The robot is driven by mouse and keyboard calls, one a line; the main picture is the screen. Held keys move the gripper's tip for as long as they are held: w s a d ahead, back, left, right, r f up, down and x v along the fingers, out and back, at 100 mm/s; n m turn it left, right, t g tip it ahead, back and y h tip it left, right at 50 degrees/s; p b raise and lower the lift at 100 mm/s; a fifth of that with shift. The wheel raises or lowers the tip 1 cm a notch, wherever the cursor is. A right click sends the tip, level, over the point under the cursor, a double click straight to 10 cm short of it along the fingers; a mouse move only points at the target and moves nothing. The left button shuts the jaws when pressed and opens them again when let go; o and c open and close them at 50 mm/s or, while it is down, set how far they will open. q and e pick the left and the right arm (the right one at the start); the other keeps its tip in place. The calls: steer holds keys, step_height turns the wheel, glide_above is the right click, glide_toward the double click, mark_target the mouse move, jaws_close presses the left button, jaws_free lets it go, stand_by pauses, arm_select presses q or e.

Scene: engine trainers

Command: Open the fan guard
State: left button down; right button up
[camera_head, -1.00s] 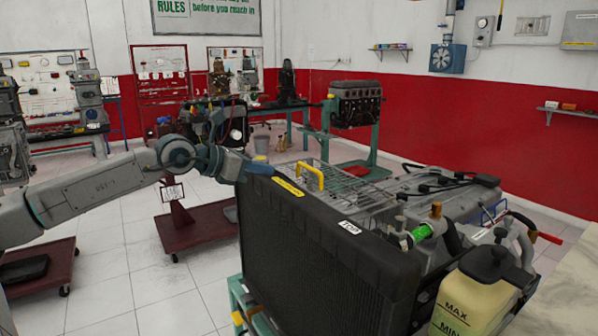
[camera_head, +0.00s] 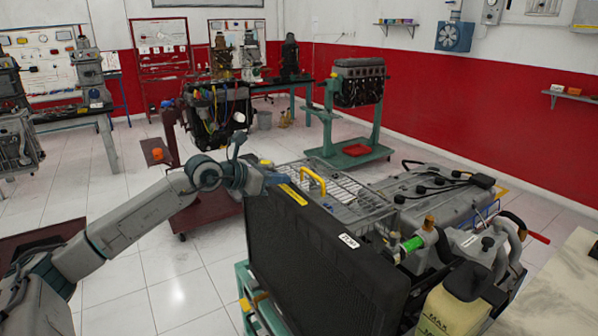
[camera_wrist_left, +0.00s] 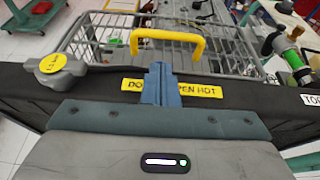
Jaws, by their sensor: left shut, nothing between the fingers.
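The fan guard (camera_head: 345,187) is a grey wire grille lying flat behind the black radiator (camera_head: 320,262), with a yellow handle (camera_head: 313,180) on its near edge. In the left wrist view the handle (camera_wrist_left: 167,38) arches above the guard (camera_wrist_left: 103,45). My left gripper (camera_head: 272,180) is over the radiator's top edge, left of the handle in the head view. In the left wrist view its blue fingers (camera_wrist_left: 161,84) are together, in front of the yellow label and apart from the handle. My right gripper is not in view.
A yellow-topped radiator cap (camera_wrist_left: 53,63) is left of the fingers. The grey engine (camera_head: 435,192), a green-banded hose fitting (camera_head: 413,243) and a coolant tank (camera_head: 455,305) are to the right. A pale worktop (camera_head: 560,285) is at the right edge. Open tiled floor lies left.

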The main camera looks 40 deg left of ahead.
mark_target(291, 189)
arm_select(q)
steer(key=shift+w+d+p, duration=0.35)
steer(key=shift+w+p, duration=0.2)
steer(key=shift+p, duration=0.05)
steer(key=shift+p+x, duration=0.55)
steer(key=shift+x, duration=1.9)
steer(key=shift+w+r+p, duration=0.1)
steer(key=shift+r+p, duration=0.2)
steer(key=shift+r, duration=0.2)
steer(key=w+d+r+p, duration=0.3)
steer(key=w+d+r, duration=0.2)
steer(key=w+r, duration=0.7)
steer(key=shift+p, duration=0.3)
steer(key=shift+r, duration=0.1)
